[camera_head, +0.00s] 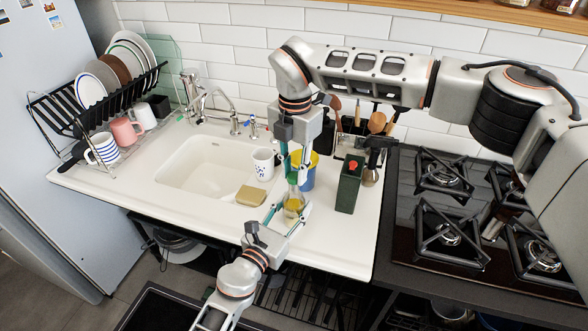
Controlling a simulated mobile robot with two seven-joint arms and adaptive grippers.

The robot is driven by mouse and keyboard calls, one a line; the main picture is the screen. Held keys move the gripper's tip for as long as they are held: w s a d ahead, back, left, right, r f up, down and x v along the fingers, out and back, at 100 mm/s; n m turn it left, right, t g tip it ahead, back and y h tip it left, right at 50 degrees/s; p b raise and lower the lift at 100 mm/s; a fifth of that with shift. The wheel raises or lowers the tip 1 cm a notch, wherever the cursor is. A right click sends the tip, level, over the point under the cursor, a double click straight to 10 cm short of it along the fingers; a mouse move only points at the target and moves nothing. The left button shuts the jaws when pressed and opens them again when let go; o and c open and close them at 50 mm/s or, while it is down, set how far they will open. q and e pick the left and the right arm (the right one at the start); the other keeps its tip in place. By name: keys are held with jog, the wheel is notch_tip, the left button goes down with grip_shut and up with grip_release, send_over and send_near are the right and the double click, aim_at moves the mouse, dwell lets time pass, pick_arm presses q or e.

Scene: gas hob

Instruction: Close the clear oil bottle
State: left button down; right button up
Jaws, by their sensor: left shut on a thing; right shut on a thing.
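The clear oil bottle (294,205), with yellow oil in it, stands upright on the white counter, right of the sink. My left gripper (290,212) reaches in from the front and is shut around the bottle's lower body. My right gripper (296,176) points down from above, with its fingers at the top of the bottle. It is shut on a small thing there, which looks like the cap. The fingers largely hide the cap and neck, so I cannot tell whether the cap sits on the bottle.
A dark green bottle with a red top (348,188) stands close on the right. A yellow and blue container (308,172) is just behind the grippers. A white mug (263,165) and a sponge (250,196) are left. The gas hob (460,262) lies right.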

jog(key=m, duration=1)
jog(key=shift+m, duration=0.3)
jog(key=m, duration=1.1)
jog(key=shift+s, duration=0.1)
jog(key=o, duration=0.7)
jog(key=shift+r, duration=2.2)
